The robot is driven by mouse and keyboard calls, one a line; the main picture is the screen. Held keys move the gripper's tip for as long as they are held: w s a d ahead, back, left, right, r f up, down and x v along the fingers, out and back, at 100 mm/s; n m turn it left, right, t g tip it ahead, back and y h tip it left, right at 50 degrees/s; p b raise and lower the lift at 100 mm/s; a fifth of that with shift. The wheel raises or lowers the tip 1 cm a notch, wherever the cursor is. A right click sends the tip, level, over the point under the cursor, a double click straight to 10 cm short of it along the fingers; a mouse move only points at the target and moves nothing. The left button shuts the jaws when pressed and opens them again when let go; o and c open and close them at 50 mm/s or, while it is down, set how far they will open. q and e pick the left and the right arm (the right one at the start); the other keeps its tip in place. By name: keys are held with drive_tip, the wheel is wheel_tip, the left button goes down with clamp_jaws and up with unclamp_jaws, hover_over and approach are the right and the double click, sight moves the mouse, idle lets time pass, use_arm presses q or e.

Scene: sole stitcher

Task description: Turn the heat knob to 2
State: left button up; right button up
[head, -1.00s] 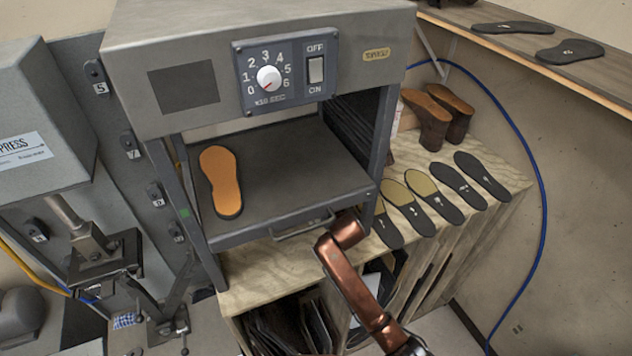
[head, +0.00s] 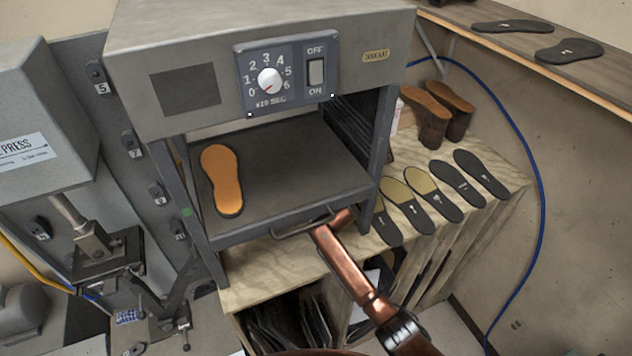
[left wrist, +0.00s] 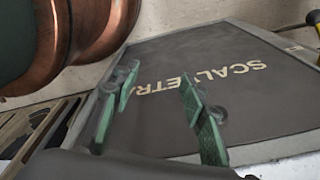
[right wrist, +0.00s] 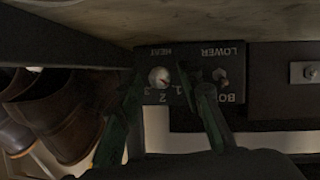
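The heat knob (right wrist: 158,77) is a small round white knob on a dark panel (right wrist: 153,97) marked HEAT, upside down in the right wrist view. Figures 1, 2 and 3 show beside it; its pointer's exact setting is too small to read. My right gripper (right wrist: 162,84) is open, with its dark green fingers on either side of the knob. I cannot tell whether they touch it. My left gripper (left wrist: 158,86) is open and empty in the left wrist view, in front of a dark lettered mat (left wrist: 250,100). The head view shows neither gripper nor the heat knob.
A LOWER switch (right wrist: 220,75) is close beside the heat knob. In the head view, a heater cabinet (head: 130,60) carries a separate seconds dial (head: 269,81). An orange sole (head: 222,180) lies on its tray. Several soles lie on the wooden bench (head: 250,283) at right.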

clamp_jaws()
drive_tip(key=p, duration=0.1)
drive_tip(key=m+y+p, duration=0.1)
drive_tip(key=shift+d+r+m+g+p, duration=0.15)
drive_tip(key=shift+r+m+g+p, duration=0.15)
drive_tip(key=shift+p, duration=0.1)
drive_tip(key=shift+w+f+m+y+p, duration=0.1)
drive_tip(key=shift+f+m+y+p, duration=0.15)
drive_tip(key=shift+m+y+p, duration=0.3)
drive_tip(key=shift+o, duration=0.9)
unclamp_jaws()
